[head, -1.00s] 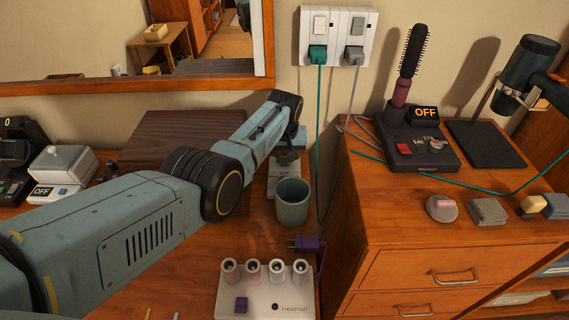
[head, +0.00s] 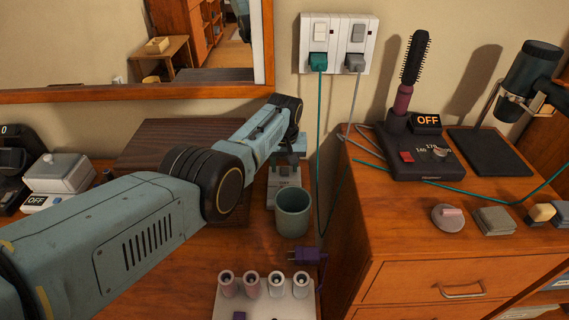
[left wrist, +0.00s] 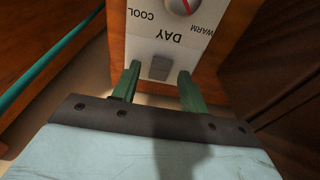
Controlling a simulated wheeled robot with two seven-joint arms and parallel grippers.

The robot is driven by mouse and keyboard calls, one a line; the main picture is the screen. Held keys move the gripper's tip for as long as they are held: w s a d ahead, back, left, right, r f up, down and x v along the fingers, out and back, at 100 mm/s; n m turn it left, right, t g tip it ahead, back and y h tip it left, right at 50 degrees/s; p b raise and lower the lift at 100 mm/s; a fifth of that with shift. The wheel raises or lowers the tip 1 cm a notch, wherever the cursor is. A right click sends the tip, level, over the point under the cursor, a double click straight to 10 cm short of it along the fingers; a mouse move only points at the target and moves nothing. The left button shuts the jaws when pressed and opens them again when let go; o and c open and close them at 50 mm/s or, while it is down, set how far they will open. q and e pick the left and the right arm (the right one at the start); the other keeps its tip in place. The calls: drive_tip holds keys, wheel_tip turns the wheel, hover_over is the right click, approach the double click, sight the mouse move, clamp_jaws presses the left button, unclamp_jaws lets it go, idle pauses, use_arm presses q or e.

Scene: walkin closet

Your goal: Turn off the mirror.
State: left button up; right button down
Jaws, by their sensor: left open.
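A pale control panel (left wrist: 165,35) in the left wrist view carries a dial (left wrist: 183,4) with a red mark, the words DAY, COOL and WARM, and a grey rocker switch (left wrist: 160,67). In the head view, a grey-white stand base (head: 284,190) sits behind the cup, partly hidden by my arm. My left gripper (left wrist: 157,84) is open, its two green fingers on either side of the switch, with nothing held between them. Whether they touch the panel cannot be told. A wood-framed wall mirror (head: 120,60) hangs at upper left. My right gripper is not in view.
A teal cup (head: 293,212) stands just in front of the base. Hair rollers on a white heater (head: 265,300) are nearer. A wall outlet (head: 338,42) has green and grey cords hanging down. The dresser (head: 450,250) at right holds a hairbrush stand (head: 425,155).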

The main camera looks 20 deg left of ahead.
sight(285, 172)
use_arm(q)
drive_tip(key=shift+r, duration=0.1)
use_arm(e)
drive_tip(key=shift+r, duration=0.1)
use_arm(q)
drive_tip(key=shift+r+p, duration=0.25)
drive_tip(key=shift+p, duration=0.05)
drive_tip(key=r+p, duration=0.3)
drive_tip(key=r, duration=0.1)
drive_tip(key=shift+s+d, duration=0.1)
drive_tip(key=shift+s, duration=0.15)
wheel_tip(285, 172, up, 9)
drive_tip(key=s+p, duration=0.1)
drive_tip(key=p, duration=0.1)
drive_tip(key=shift+s+d+f+p, duration=0.15)
drive_tip(key=shift+f+p, duration=0.05)
drive_tip(key=shift+p, duration=0.15)
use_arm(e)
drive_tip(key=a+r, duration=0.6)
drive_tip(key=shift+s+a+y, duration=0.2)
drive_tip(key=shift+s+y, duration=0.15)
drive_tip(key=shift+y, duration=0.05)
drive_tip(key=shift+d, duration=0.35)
